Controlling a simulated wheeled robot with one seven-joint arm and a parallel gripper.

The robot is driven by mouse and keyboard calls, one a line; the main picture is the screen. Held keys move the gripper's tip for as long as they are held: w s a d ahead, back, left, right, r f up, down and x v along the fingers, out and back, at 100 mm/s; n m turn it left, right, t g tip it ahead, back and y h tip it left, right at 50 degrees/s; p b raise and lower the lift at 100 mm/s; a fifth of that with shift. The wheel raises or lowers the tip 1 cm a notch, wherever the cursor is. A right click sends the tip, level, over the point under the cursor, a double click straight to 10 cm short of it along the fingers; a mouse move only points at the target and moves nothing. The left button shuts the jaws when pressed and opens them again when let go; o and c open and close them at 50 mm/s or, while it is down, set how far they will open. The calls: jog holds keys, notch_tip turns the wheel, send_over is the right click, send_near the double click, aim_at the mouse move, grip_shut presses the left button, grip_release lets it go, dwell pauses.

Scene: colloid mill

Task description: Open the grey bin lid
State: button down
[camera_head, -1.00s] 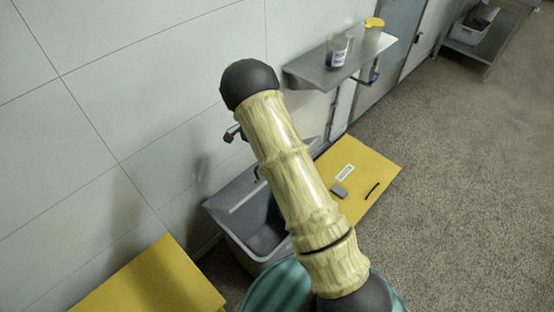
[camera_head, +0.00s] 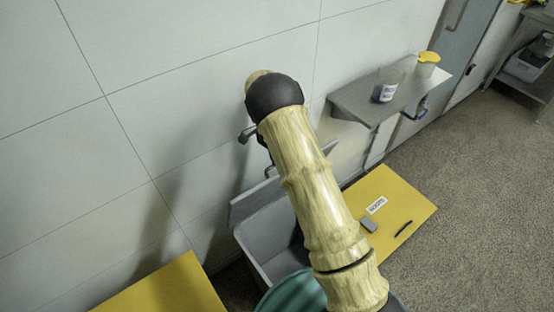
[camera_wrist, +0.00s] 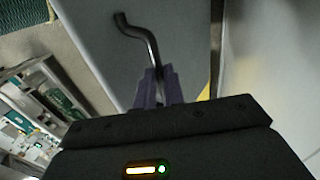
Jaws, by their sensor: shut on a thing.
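The grey bin (camera_head: 272,228) stands low against the tiled wall. Its interior shows. The grey lid (camera_head: 256,204) is raised and tilted at the bin's back edge, partly hidden behind my arm. In the wrist view, the lid's grey face (camera_wrist: 95,30) fills the middle, with a dark bent handle (camera_wrist: 148,42) on it. My gripper (camera_wrist: 158,82) is shut on this handle, with its purple fingers on either side of the bar. In the head view, my arm hides most of the gripper.
A metal wall shelf (camera_head: 350,100) holds a labelled jar (camera_head: 386,85) and a yellow-lidded tub (camera_head: 427,65). A yellow panel (camera_head: 405,205) lies right of the bin, another yellow surface (camera_head: 165,290) at lower left.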

jog(key=c, duration=1.6)
grip_release()
jog(key=shift+a+f, duration=0.1)
jog(key=shift+f, duration=0.35)
jog(key=shift+o, duration=0.6)
jog(key=shift+w, duration=0.1)
jog(key=shift+r, duration=0.15)
jog(key=b+v, duration=0.1)
jog(key=v, duration=0.6)
jog(key=shift+r, duration=0.2)
jog(key=shift+r, duration=0.1)
